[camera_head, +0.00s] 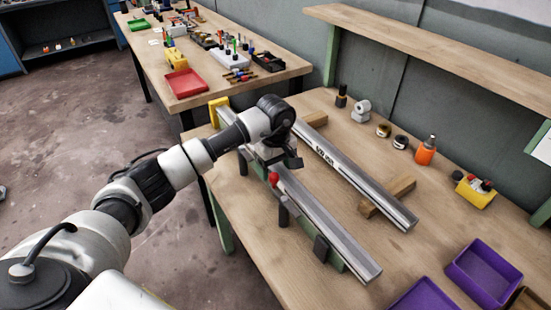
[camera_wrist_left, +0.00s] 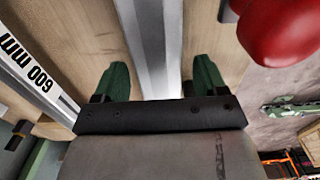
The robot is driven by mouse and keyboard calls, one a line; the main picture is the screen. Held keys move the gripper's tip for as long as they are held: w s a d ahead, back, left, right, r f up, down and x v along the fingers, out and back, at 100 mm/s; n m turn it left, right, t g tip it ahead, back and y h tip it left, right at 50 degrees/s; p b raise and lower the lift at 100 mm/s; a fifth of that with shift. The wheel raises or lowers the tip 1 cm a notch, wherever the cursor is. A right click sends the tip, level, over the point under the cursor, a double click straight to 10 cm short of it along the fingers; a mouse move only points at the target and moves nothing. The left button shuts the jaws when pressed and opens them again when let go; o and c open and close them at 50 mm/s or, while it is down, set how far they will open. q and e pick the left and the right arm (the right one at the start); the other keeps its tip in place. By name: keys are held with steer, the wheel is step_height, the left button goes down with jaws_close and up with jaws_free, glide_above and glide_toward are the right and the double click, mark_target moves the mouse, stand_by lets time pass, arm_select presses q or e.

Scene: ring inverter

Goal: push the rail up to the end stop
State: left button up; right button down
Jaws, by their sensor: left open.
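Two silver rails lie side by side on the wooden bench. The near rail (camera_head: 322,220) rests in a fixture with dark posts and a red knob (camera_head: 273,179). The far rail (camera_head: 355,173), marked 600 mm, lies on wooden blocks. A yellow block (camera_head: 217,110), seemingly the end stop, stands at the far left. My left gripper (camera_head: 280,163) is over the near rail, hiding part of it. In the left wrist view its green-padded fingers (camera_wrist_left: 161,80) are open, one on each side of the rail (camera_wrist_left: 157,45). I cannot tell whether they touch it. My right gripper is out of view.
An orange bottle (camera_head: 425,151), a yellow box (camera_head: 475,191) and small parts stand along the bench's back. Purple bins (camera_head: 485,272) sit at the front right. A second table with a red tray (camera_head: 186,83) stands behind.

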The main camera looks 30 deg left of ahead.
arm_select(q)
steer(key=shift+c, duration=0.3)
jaws_close()
steer(key=shift+o, duration=0.3)
jaws_free()
steer(key=shift+r, duration=0.1)
step_height(320, 180, up, 11)
steer(key=b, duration=0.1)
steer(key=shift+f, duration=0.2)
stand_by(0.5)
